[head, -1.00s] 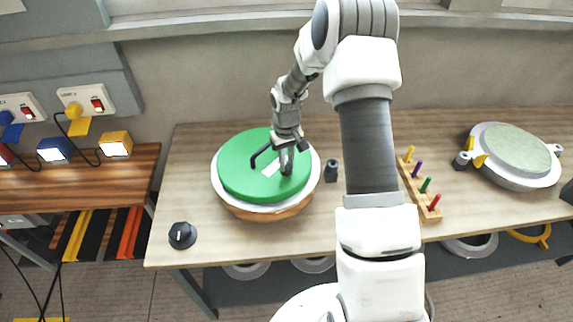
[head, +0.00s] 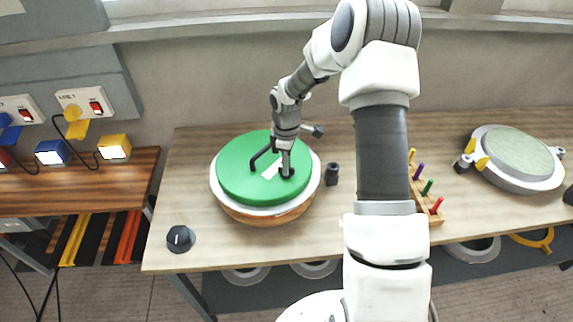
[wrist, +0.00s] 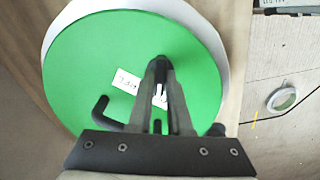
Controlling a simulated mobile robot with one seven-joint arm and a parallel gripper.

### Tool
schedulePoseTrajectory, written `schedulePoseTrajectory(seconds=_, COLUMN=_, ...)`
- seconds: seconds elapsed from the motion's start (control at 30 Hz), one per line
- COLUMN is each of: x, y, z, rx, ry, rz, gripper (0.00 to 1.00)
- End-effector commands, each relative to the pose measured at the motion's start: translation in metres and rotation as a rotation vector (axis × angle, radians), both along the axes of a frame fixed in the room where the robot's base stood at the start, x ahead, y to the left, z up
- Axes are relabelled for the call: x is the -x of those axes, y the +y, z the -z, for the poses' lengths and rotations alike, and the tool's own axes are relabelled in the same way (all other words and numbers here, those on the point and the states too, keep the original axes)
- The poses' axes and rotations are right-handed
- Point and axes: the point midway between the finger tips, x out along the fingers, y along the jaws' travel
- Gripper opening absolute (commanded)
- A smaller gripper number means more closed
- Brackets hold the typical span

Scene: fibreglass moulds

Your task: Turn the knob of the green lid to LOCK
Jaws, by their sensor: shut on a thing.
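The green lid (head: 240,185) lies on a round white-rimmed mould (head: 262,211) on the bench. The lid also fills much of the wrist view (wrist: 85,62). My gripper (head: 286,172) points down at the right part of the lid, shut on the small black knob (head: 288,174), which the fingers mostly hide. In the wrist view my gripper's fingers (wrist: 161,68) come close together over the lid. A white label (wrist: 126,80) with lettering lies beside them, and a second mark between the fingers is partly hidden. I cannot read the knob's setting. A bent black handle (head: 258,161) stands on the lid.
A dark cylinder (head: 332,174) stands just right of the mould. A black dial (head: 180,239) sits at the bench's front left. A peg rack (head: 431,200) is partly behind my arm. Another clamped round mould (head: 515,157) stands at the right.

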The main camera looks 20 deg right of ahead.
Motion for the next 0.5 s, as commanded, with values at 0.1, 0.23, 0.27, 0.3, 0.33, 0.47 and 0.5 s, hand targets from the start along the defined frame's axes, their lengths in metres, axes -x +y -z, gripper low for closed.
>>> schedulePoseTrajectory(seconds=0.1, x=-0.0002, y=-0.0003, z=-0.0005, rx=0.000, ry=0.000, rz=-0.079, gripper=0.00)
schedulePoseTrajectory(seconds=0.23, x=-0.0002, y=-0.0003, z=-0.0005, rx=0.000, ry=0.000, rz=-0.145, gripper=0.00)
schedulePoseTrajectory(seconds=0.27, x=-0.0002, y=-0.0002, z=-0.0005, rx=0.000, ry=0.000, rz=-0.158, gripper=0.00)
schedulePoseTrajectory(seconds=0.3, x=-0.0002, y=-0.0001, z=-0.0005, rx=0.000, ry=0.000, rz=-0.173, gripper=0.00)
schedulePoseTrajectory(seconds=0.33, x=-0.0003, y=-0.0001, z=-0.0005, rx=0.000, ry=-0.001, rz=-0.184, gripper=0.00)
schedulePoseTrajectory(seconds=0.47, x=-0.0004, y=0.0001, z=-0.0005, rx=0.000, ry=-0.001, rz=-0.217, gripper=0.00)
schedulePoseTrajectory(seconds=0.5, x=-0.0004, y=0.0001, z=-0.0005, rx=0.000, ry=-0.001, rz=-0.223, gripper=0.00)
